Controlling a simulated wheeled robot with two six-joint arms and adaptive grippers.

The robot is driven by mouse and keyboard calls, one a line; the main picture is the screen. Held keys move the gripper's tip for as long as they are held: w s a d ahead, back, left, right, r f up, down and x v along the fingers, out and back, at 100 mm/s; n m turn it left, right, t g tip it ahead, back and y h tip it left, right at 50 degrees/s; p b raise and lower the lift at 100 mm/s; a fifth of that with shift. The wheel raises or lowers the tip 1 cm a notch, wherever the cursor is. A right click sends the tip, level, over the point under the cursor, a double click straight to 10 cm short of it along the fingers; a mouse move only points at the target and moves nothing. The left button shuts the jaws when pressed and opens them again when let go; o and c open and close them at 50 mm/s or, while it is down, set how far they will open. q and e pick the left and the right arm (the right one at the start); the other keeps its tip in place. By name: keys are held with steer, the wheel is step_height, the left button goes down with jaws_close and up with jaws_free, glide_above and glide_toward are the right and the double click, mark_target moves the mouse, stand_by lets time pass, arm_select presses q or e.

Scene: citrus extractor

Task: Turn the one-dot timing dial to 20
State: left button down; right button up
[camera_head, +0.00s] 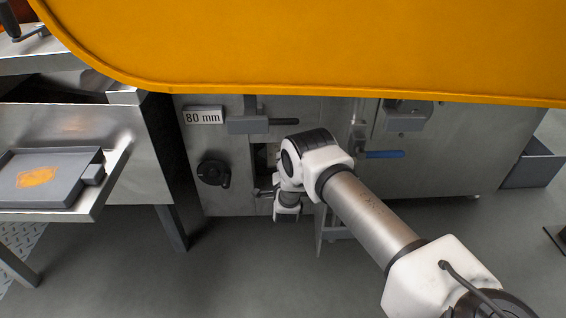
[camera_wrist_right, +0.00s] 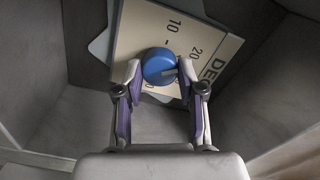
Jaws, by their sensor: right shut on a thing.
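The plate reads 10, 20 and part of a word starting "DE", all tilted in the picture. Any dots marking the dial are not visible. In the head view my right arm reaches to an opening in the machine front (camera_head: 264,158), and the dial is hidden there.
Grey walls enclose the dial closely. In the head view, an "80 mm" sign (camera_head: 203,116), black knob (camera_head: 213,173), black-tipped lever (camera_head: 283,121) and blue handle (camera_head: 385,154) are on the machine. An orange panel (camera_head: 310,45) overhangs it. A grey tray (camera_head: 75,187) stands left.

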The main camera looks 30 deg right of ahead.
steer(key=shift+m, duration=0.3)
steer(key=o, duration=1.1)
steer(key=shift+o, duration=0.2)
steer(key=v, duration=0.7)
steer(key=shift+s, duration=0.25)
steer(key=shift+a, duration=0.1)
